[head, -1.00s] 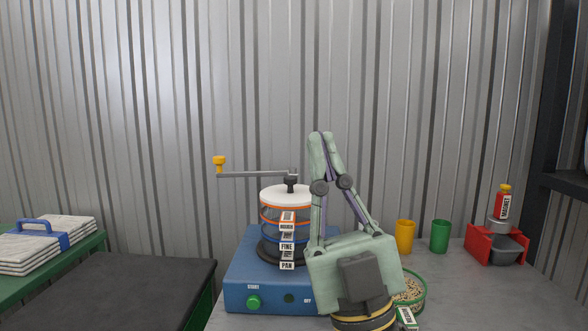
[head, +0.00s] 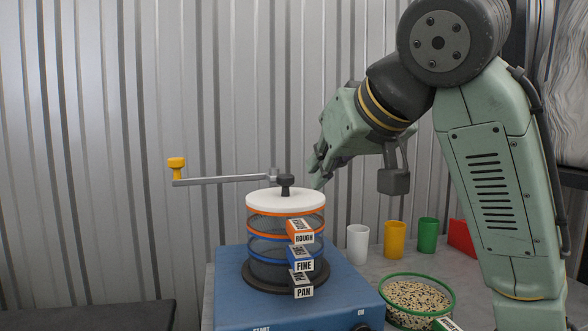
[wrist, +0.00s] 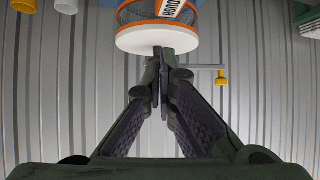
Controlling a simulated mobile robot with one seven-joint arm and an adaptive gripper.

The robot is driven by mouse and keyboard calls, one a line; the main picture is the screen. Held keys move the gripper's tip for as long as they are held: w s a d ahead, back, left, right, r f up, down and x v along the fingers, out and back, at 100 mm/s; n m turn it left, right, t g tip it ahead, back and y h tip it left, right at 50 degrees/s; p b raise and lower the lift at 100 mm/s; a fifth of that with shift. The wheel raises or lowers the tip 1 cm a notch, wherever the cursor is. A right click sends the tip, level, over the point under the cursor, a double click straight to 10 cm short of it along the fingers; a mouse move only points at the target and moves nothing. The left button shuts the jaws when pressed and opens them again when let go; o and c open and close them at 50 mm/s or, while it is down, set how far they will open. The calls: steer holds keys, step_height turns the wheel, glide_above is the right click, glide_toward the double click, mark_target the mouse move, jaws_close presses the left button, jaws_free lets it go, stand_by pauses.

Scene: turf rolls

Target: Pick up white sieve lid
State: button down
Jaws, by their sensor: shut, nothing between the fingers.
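The white sieve lid (head: 268,201) is a round disc with a black knob (head: 286,183) on its top. It lies flat on the sieve stack (head: 258,240), whose rings carry ROUGH, FINE and PAN tags. My gripper (head: 318,182) is shut and empty, with its fingertips at the lid's upper right, pointing down. Whether they touch the lid cannot be told. In the wrist view the lid (wrist: 135,40) appears upside down, and the shut fingertips (wrist: 160,52) overlap its edge; the knob is hidden there.
A crank arm (head: 222,180) with a yellow handle (head: 176,164) reaches left over the stack from its centre. The stack stands on a blue shaker base (head: 235,285). White (head: 357,245), yellow (head: 394,240) and green (head: 428,235) cups and a green-rimmed grain sieve (head: 418,293) stand to the right.

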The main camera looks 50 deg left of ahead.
steer(key=p, duration=0.3)
glide_toward(283, 175)
steer(key=x, duration=0.3)
steer(key=r+x, duration=0.1)
steer(key=x, duration=0.1)
steer(key=shift+a, duration=0.25)
steer(key=shift+w+a+f, duration=0.1)
steer(key=shift+a+f, duration=0.2)
steer(key=shift+f, duration=0.65)
